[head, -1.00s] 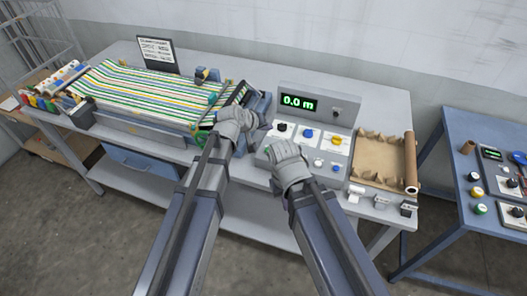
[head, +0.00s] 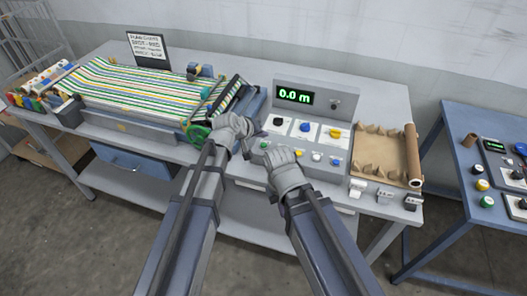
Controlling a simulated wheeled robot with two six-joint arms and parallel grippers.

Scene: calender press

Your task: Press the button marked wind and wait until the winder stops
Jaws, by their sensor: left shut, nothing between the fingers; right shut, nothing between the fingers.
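The grey control panel (head: 318,103) shows a green "0.0 m" on its display (head: 295,96). Black (head: 278,123), blue (head: 304,127) and yellow (head: 335,132) knobs sit on white plates below it. Small buttons line the front, including a yellow one (head: 297,153), a white one (head: 316,157) and a blue one (head: 335,160). Their labels are too small to read, so I cannot tell which is marked wind. My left gripper (head: 251,134) is shut at the panel's left end. My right gripper (head: 277,155) is shut and empty at the front buttons, hiding part of that row; contact is unclear.
The machine with striped material (head: 130,88) stands left of the panel, with a sign (head: 149,47) behind it. A brown sheet and roll (head: 385,152) lie to the right. A blue side table (head: 462,150) with small parts stands at far right.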

